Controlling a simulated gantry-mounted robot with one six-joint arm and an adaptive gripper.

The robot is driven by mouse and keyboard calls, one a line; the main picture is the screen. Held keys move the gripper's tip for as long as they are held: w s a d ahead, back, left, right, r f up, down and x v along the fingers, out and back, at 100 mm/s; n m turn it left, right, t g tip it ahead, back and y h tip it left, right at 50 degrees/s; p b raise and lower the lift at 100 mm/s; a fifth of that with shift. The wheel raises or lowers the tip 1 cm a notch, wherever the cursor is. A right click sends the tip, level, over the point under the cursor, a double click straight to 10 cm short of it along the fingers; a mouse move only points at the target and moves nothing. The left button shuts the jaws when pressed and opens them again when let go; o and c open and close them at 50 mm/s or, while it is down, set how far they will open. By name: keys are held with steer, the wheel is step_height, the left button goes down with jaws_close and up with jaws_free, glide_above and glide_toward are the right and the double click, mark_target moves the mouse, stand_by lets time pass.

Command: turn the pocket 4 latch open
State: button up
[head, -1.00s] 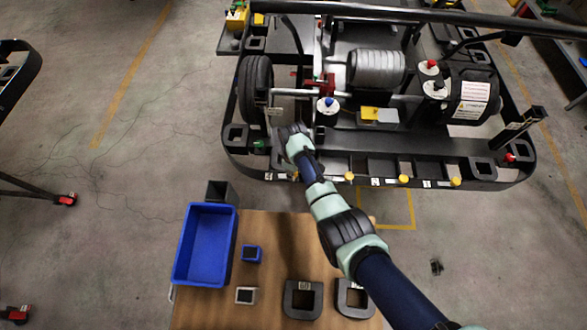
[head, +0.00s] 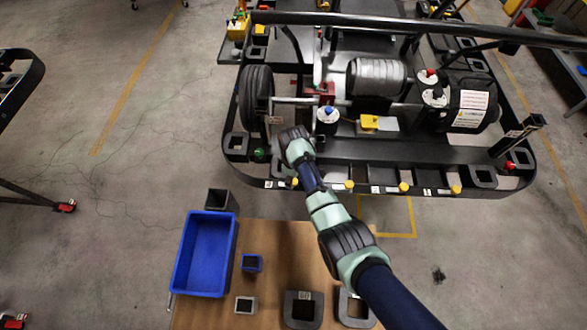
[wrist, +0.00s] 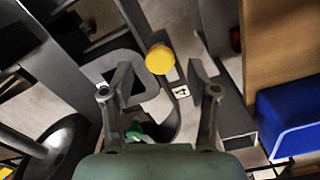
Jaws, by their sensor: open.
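A row of yellow latch knobs lines the kart stand's near rail in the head view. I cannot read which is pocket 4. My gripper (head: 290,142) is over the stand's left front part, its fingers hidden in that view. In the wrist view my gripper (wrist: 159,76) is open and empty. One yellow knob (wrist: 160,58) appears between the fingertips, apparently untouched, with a small white label (wrist: 181,92) beside it.
A green knob (head: 259,154) sits left of my gripper; it also shows in the wrist view (wrist: 134,132). A kart wheel (head: 256,95) stands behind it. A wooden table (head: 270,275) with a blue bin (head: 230,250) and several blocks is in front. Bare floor lies left.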

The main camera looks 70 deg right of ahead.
step_height(320, 180, up, 10)
steer(key=shift+f, duration=0.1)
stand_by(0.6)
